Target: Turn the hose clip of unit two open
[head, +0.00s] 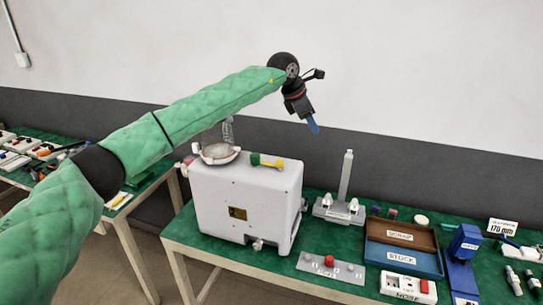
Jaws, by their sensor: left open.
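A white box-shaped pump unit (222,200) stands on the left end of the green-topped table. It has a yellow label on its front and a small fitting at its lower edge. No number shows on it, so I cannot tell whether it is unit two. A yellow and green lever-like part (267,162) lies on its top; I cannot tell if this is the hose clip. A round pale dish-like part (218,153) sits beside it, with a grey coil behind. My left gripper (314,127) is open and empty, above and right of the unit, blue fingertips pointing down. My right gripper is out of view.
Right of the unit stand a grey fixture with a post (346,180), a plate with a red knob (330,263), a brown and blue tray (367,255) and a blue stand (459,265). Another cluttered table (128,205) is at left. A wall closes the back.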

